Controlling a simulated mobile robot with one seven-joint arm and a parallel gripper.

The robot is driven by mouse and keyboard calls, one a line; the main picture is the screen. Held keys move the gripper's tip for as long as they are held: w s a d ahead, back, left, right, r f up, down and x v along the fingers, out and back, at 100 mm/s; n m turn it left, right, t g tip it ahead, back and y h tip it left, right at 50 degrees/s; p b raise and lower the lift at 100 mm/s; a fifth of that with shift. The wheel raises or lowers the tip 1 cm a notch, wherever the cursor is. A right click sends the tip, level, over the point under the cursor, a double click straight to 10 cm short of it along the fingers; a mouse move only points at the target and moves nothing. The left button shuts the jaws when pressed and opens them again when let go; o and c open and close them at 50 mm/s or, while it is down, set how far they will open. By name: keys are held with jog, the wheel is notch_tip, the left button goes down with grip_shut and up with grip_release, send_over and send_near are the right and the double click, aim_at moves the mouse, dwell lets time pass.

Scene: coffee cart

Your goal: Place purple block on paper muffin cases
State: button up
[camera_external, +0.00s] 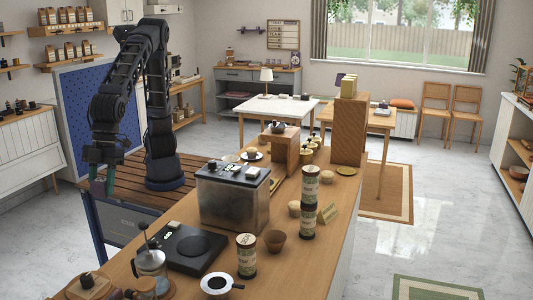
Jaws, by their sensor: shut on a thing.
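My gripper (103,178) is at the left, low over the edge of the wooden slatted deck and left of the counter. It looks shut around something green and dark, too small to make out. I cannot tell if this is the purple block. A small dark purple piece (340,78) is on or behind the top of the tall wooden box, far from my gripper. I cannot clearly pick out the paper muffin cases. A brown cup-shaped thing (275,240) and small pale round things (294,208) stand on the counter.
A blue pegboard (95,100) stands behind my arm.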

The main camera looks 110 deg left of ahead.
aim_at(101, 181)
jog(key=r, duration=0.3)
jog(key=shift+w+a, duration=0.15)
jog(key=shift+w, duration=0.15)
jog(key=w+a+n+t+y, duration=0.15)
jog(key=w+a+n, duration=0.45)
jog(key=w+a, duration=2.1)
jog(key=w+a+n+t+y, duration=0.1)
jog(key=w+a+n, duration=0.3)
jog(key=a, duration=1.3)
jog(key=w+a+n+t+y, duration=0.15)
jog(key=w+a, duration=0.55)
jog(key=a, duration=1)
jog(key=s+a+n+y, duration=0.15)
jog(key=s+a, duration=0.25)
jog(key=a, duration=0.8)
jog(key=s+a+n, duration=0.3)
jog(key=a, duration=0.9)
jog(key=s+a+n, duration=0.3)
jog(key=s+a, duration=0.1)
jog(key=a, duration=0.9)
jog(key=s+a+n+g+y, duration=0.2)
jog(key=s+a+n, duration=0.4)
jog(key=s+a, duration=1.95)
jog(key=f, duration=0.8)
jog(key=s+d+f, duration=0.1)
jog(key=f, duration=0.7)
jog(key=s+f, duration=0.1)
jog(key=f, duration=0.8)
jog(key=shift+d+f, duration=0.1)
jog(key=shift+d, duration=0.3)
